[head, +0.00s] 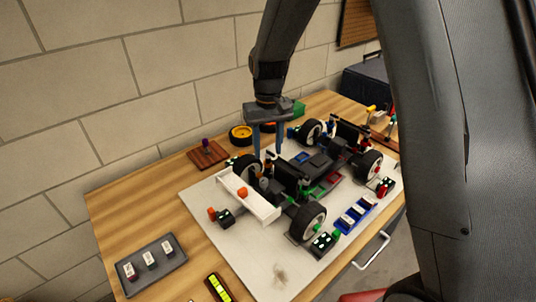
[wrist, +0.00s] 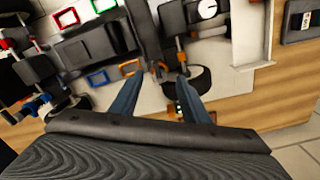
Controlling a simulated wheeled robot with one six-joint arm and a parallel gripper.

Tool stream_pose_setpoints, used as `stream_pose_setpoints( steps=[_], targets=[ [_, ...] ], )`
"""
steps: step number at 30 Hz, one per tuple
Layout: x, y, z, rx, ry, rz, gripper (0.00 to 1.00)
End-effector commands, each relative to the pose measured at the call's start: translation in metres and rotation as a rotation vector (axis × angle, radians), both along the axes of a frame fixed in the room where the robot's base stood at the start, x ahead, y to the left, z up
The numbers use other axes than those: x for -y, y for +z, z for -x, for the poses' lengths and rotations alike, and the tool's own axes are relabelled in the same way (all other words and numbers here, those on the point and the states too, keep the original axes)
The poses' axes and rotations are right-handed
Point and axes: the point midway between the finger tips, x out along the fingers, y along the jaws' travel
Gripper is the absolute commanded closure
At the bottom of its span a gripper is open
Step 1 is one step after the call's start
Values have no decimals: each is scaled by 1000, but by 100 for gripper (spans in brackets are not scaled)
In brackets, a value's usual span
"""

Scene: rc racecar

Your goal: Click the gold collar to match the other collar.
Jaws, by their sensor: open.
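The RC racecar (head: 318,160) stands on a pale mat on the workbench, its wheels and dark shock towers showing. My gripper (head: 267,150) points down over the car's left end, beside a wheel and a shock tower. Its two blue fingers are apart with nothing held between them. In the wrist view my gripper (wrist: 156,84) has a gold-orange collar (wrist: 130,68) just beyond its left fingertip, apart or touching I cannot tell. A blue ring-like part (wrist: 36,104) shows at the far left there; whether it is the other collar is unclear. The collars are too small to tell in the head view.
A white wing (head: 247,196) spans the car's near end. A grey tray with labelled parts (head: 150,264) lies at the front left. A blue tray (head: 355,214) is on the mat's right side. A wooden block with a purple knob (head: 207,155) and a yellow-rimmed wheel (head: 240,132) stand behind.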

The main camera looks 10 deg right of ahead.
Motion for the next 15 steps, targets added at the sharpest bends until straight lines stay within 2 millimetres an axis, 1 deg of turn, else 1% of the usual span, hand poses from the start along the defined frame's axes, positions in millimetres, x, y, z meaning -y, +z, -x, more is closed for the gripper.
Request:
stream_pose_setpoints(
  steps=[1,3,6,10,15],
  targets=[
    [0,-7,2,-4,0,1,58],
    [0,-16,1,-3,-1,1,58],
    [0,-26,1,-1,-1,0,58],
    [0,-33,1,-1,-1,0,58],
    [0,-34,0,0,-1,0,58]
  ],
)
